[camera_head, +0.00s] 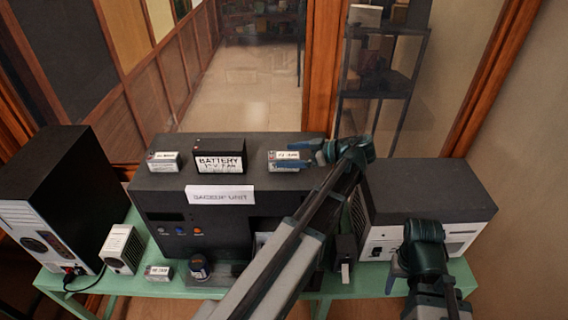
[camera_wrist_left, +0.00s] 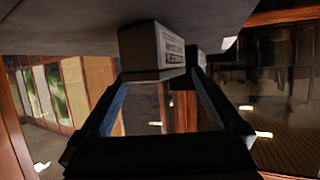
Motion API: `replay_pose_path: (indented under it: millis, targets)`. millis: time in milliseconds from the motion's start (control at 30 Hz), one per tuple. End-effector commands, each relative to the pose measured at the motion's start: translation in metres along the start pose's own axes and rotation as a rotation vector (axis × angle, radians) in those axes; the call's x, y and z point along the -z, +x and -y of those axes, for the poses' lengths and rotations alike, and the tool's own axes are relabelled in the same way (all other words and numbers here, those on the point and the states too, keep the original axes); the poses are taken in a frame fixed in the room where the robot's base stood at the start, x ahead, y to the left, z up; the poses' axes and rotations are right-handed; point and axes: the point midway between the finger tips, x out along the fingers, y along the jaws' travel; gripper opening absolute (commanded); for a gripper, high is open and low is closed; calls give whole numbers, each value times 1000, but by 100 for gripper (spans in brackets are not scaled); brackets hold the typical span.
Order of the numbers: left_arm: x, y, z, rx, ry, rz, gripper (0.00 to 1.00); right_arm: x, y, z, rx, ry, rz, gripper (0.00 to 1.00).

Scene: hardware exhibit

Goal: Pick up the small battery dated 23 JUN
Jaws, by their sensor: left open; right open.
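Several small grey batteries with white date labels show in the head view. One (camera_head: 284,168) stands on top of the dark backup unit at its right end. Another (camera_head: 164,165) stands at the unit's left end, and a third (camera_head: 158,273) lies on the green table in front. The dates are too blurred to read surely. My left gripper (camera_head: 303,157) is open at the right-end battery, its fingers beside it. In the left wrist view a labelled box-shaped battery (camera_wrist_left: 150,50) is just beyond the open fingertips (camera_wrist_left: 160,82). My right gripper (camera_head: 396,272) is open and empty at lower right.
A larger black battery (camera_head: 220,158) stands on the backup unit (camera_head: 165,205) between the small ones. A black tower (camera_head: 55,180) and white box (camera_head: 122,248) are at left; another computer case (camera_head: 430,190) is at right. My left arm crosses the table.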

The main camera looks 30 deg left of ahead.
Motion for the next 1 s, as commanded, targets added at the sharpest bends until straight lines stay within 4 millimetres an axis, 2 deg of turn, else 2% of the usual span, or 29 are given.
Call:
replay_pose_path:
  millis: [67, 100, 633, 1000]
  targets:
    - [0, -1, 0, 0, 0, 0, 100, 0, -1, 0, 0, 0, 0, 60]
    - [0, -1, 0, 0, 0, 0, 96, 0, -1, 0, 0, 0, 0, 60]
    - [0, -1, 0, 0, 1, 3, 1, 0, 0, 0, 0, 0, 0, 60]
    - [-1, -1, 0, 0, 2, 4, 0, 0, 0, 0, 0, 0, 0, 60]
